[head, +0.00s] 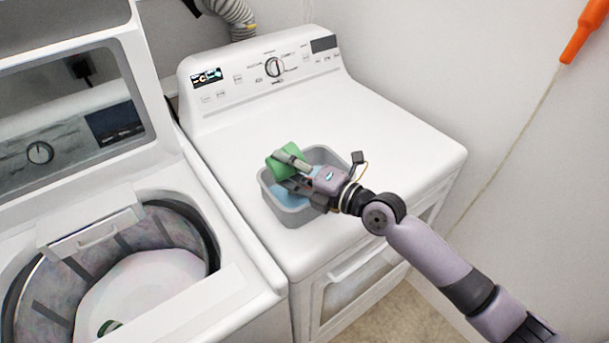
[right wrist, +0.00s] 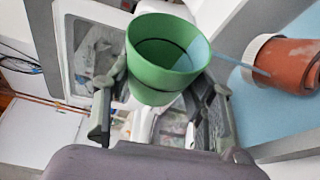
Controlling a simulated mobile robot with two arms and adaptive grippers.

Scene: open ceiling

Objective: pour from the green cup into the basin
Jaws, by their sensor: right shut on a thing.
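The green cup (head: 284,161) is tilted over the grey basin (head: 268,197) in the head view. My right gripper (head: 292,171) is shut around it, above the basin. In the right wrist view the cup (right wrist: 155,92) sits between both fingers, its mouth showing. Pale blue liquid lies at one side inside the cup, and a thin pale blue stream runs from its rim to the right. Light blue shows inside the basin in the head view. The gripper partly hides the cup and the basin's interior. My left gripper is not in view.
The basin stands on a white dryer (head: 390,140) with free top around it. An open washer (head: 245,282) is at the left. A brown cylindrical thing with a pale rim (right wrist: 298,62) shows against the blue in the right wrist view. An orange handle (head: 588,32) hangs at the upper right.

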